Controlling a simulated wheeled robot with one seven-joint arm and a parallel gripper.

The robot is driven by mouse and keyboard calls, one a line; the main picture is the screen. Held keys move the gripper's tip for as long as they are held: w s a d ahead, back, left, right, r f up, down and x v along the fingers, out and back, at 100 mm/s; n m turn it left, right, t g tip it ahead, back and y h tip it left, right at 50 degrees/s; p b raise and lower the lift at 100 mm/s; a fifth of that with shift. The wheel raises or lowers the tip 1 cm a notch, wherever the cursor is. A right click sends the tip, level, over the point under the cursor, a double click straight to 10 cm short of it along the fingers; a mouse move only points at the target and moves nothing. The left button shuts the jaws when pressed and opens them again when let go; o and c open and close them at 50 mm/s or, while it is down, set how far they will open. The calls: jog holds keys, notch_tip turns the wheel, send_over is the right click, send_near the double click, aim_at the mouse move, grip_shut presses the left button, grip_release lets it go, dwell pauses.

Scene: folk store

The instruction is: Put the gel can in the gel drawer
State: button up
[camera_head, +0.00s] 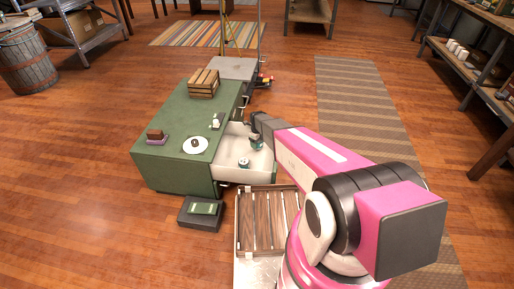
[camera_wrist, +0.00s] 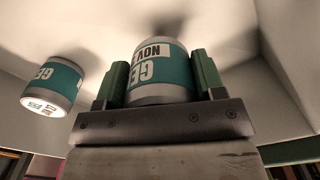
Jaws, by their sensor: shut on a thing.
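My gripper (camera_head: 257,143) is at the open white drawer (camera_head: 262,169) of the green cabinet. In the wrist view, its two green fingers (camera_wrist: 160,84) are shut on a gel can (camera_wrist: 157,72), a white and teal cylinder with GEL and NOV lettering. The held can is within or just above the drawer; I cannot tell whether it touches the floor of it. A second gel can (camera_wrist: 54,86), also seen in the head view (camera_head: 244,163), is in the drawer, apart from the held one.
The green cabinet (camera_head: 170,166) bears a wooden crate (camera_head: 203,84), a white plate (camera_head: 195,145) and a brown block on a purple dish (camera_head: 156,136). A dark box (camera_head: 200,216) stands on the floor before it. A slatted wooden crate (camera_head: 268,222) is near my base.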

jog(key=shift+f, duration=1.65)
jog(key=shift+f, duration=0.1)
jog(key=o, duration=1)
notch_tip(320, 180, up, 12)
jog(key=shift+s+r, duration=0.1)
jog(key=s+d+r+n, duration=0.7)
jog(key=s+r+n, duration=0.1)
jog(key=s+n, duration=0.4)
jog(key=s+d+r+n, duration=0.7)
jog(key=s+r+n, duration=0.2)
jog(key=s+n, duration=0.3)
jog(key=shift+s+d+r+n, duration=0.3)
jog(key=shift+s+n, duration=0.1)
jog(key=shift+n, duration=0.4)
